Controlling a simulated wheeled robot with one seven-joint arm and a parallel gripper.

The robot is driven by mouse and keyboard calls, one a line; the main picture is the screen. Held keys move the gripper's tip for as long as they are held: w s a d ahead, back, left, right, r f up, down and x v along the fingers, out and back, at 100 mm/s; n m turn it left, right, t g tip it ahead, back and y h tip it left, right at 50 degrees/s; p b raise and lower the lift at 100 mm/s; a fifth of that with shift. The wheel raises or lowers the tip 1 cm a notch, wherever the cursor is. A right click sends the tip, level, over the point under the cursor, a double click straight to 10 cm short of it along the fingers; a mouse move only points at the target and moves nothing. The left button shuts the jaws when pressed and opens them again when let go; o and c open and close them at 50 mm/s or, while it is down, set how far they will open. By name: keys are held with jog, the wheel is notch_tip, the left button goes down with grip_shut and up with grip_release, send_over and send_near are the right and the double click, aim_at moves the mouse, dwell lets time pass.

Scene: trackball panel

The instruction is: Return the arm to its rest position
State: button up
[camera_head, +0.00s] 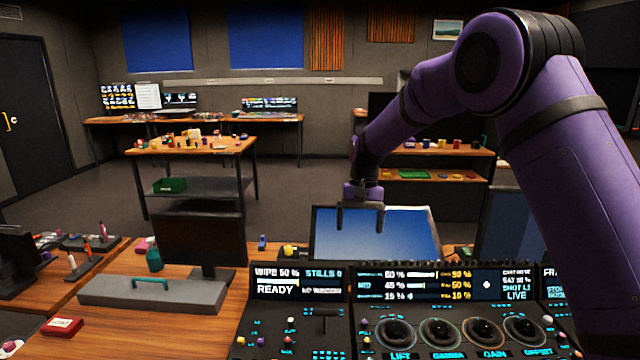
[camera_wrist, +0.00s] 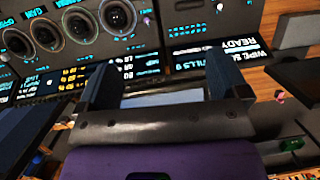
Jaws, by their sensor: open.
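My gripper (camera_head: 360,216) hangs from my purple arm in the head view, in front of the blue-lit screen and above the back of the trackball panel. Its two dark fingers point down and stand apart with nothing between them. In the wrist view the fingers of my gripper (camera_wrist: 158,78) are also spread and empty. The trackball panel (camera_head: 345,340) lies below, with several trackballs in a row and lit displays. The panel also shows in the wrist view (camera_wrist: 150,35). My gripper appears apart from the panel and the screen.
The blue-lit screen (camera_head: 375,232) stands behind the panel. A dark monitor (camera_head: 202,241) and a grey case (camera_head: 150,293) with a teal handle stand on the wooden desk (camera_head: 150,335) at left. A table (camera_head: 190,146) with small objects and shelves (camera_head: 430,152) stand farther back.

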jog(key=s+d+r+t, duration=0.2)
jog(key=s+d+r, duration=0.5)
jog(key=s+r, duration=0.2)
jog(key=s+d+r+t, duration=0.2)
jog(key=s+d+r, duration=0.4)
jog(key=s+r, duration=0.25)
jog(key=s+d+t, duration=0.2)
jog(key=s+d, duration=0.1)
jog(key=s, duration=0.8)
jog(key=s+d+t, duration=0.2)
jog(key=s+d, duration=0.2)
jog(key=s, duration=0.7)
jog(key=shift+s+d+h, duration=0.3)
jog(key=shift+s+h, duration=0.05)
jog(key=shift+h, duration=0.05)
